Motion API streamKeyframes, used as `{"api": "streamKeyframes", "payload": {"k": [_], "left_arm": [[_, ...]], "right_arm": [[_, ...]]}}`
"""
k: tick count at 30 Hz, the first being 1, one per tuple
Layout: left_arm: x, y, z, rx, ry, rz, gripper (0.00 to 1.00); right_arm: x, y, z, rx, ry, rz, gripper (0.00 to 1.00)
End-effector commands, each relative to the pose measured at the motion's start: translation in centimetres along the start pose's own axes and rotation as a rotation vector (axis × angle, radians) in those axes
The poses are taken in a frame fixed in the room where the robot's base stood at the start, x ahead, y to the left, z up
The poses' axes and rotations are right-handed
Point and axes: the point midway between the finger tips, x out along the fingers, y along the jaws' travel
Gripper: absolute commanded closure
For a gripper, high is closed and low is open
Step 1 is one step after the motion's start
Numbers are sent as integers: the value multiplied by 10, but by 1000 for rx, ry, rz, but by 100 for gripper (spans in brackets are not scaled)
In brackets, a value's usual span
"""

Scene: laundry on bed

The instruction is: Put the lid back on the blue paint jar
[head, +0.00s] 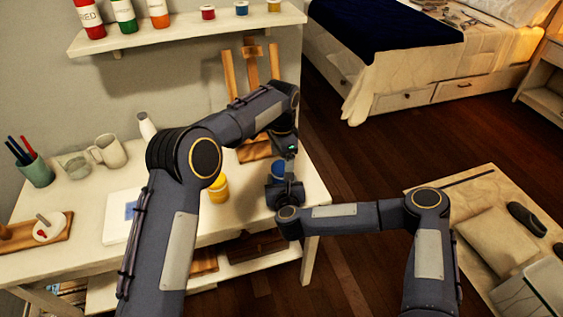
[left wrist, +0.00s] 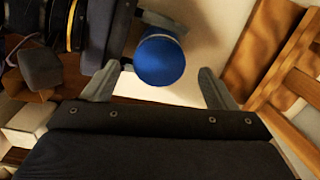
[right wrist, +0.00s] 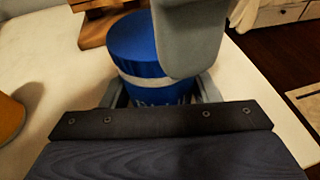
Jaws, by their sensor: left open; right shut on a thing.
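The blue paint jar (right wrist: 150,92) stands upright in the right wrist view, with a pale band and lettering on its side. The blue lid (right wrist: 133,34) sits on top of the jar and looks level. My right gripper (right wrist: 160,92) is shut on the jar's body, low down. My left gripper (head: 286,153) is directly above the jar, open. In the left wrist view the round lid (left wrist: 160,61) shows between the spread fingers, apart from both. One left finger hides part of the jar and lid in the right wrist view.
A yellow jar (head: 218,188) stands on the white table (head: 250,208), left of the blue jar. A wooden easel (head: 252,70) is behind. A mug (head: 108,150), pen cup (head: 34,170) and wooden board (head: 40,232) are at the left. The table's right edge is close to the jar.

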Motion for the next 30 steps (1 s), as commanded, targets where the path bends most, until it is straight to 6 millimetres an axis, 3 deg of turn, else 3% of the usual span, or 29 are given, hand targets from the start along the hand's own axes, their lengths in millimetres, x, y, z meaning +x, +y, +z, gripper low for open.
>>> {"api": "streamKeyframes", "payload": {"k": [6, 12, 18, 26, 27, 30], "left_arm": [[-49, 0, -1, 1, 4, -4, 21], [-84, 0, -1, 1, 2, -2, 21], [-98, 0, 0, 2, 1, -1, 21], [-100, 0, 0, 2, 0, 0, 21], [-100, 0, 0, 2, 0, 0, 21], [-99, 0, 0, 2, 0, 0, 21]], "right_arm": [[0, 0, 0, 0, -1, 0, 100], [0, 0, 0, 0, -1, 0, 100], [0, 0, 0, 0, -1, 0, 100], [0, 0, 1, 0, -1, 0, 100], [0, 0, 0, 0, -1, 0, 42], [0, 0, 0, 0, -1, 0, 29]]}}
